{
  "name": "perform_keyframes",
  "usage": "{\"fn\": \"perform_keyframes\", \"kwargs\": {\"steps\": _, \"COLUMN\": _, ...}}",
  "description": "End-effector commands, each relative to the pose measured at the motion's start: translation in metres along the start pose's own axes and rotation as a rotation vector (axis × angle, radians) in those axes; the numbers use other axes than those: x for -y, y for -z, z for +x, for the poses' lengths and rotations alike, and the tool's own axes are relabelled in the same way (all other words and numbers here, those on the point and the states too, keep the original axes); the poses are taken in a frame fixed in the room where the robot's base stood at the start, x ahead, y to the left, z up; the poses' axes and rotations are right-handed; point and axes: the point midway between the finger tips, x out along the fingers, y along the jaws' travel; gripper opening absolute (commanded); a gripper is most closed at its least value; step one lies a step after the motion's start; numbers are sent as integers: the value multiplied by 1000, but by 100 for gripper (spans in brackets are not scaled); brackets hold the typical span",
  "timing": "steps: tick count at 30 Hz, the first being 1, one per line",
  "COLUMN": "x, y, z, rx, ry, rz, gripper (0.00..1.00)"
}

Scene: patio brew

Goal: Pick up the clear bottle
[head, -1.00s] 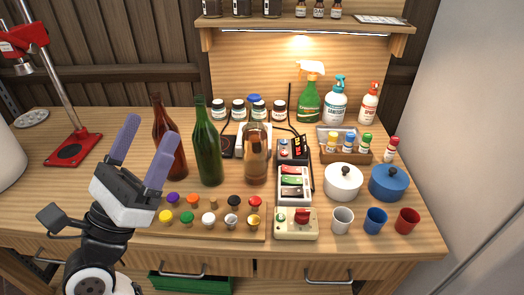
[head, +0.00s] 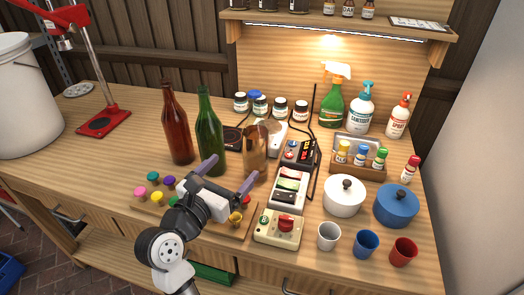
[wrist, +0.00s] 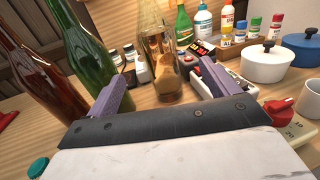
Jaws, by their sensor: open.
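The clear bottle (head: 256,158) stands upright on the wooden workbench, right of the green bottle (head: 209,142) and the brown bottle (head: 177,130). It looks see-through with a tan tint. In the wrist view the clear bottle (wrist: 161,62) stands beyond and between my two purple fingers, with its top cut off by the frame edge.
The switch box (head: 288,192) and a box with a red knob (head: 279,228) stand right of my gripper. A white pot (head: 345,197), a blue pot (head: 396,206) and several cups are farther right. A white bucket (head: 25,100) is far left.

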Motion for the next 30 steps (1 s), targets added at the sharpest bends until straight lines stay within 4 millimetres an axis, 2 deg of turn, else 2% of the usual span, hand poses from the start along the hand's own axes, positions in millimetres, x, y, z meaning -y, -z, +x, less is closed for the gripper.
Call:
{"fn": "perform_keyframes", "kwargs": {"steps": 12, "x": 1, "y": -1, "z": 71, "rx": -2, "ry": 5, "rz": -1, "gripper": 87}}
{"fn": "perform_keyframes", "kwargs": {"steps": 20, "x": 0, "y": 0, "z": 91, "rx": -2, "ry": 2, "rz": 0, "gripper": 87}}
{"fn": "perform_keyframes", "kwargs": {"steps": 27, "x": -2, "y": 2, "z": 126, "rx": -2, "ry": 3, "rz": 0, "gripper": 87}}
{"fn": "perform_keyframes", "kwargs": {"steps": 30, "x": -2, "y": 3, "z": 134, "rx": -1, "ry": 2, "rz": 0, "gripper": 87}}
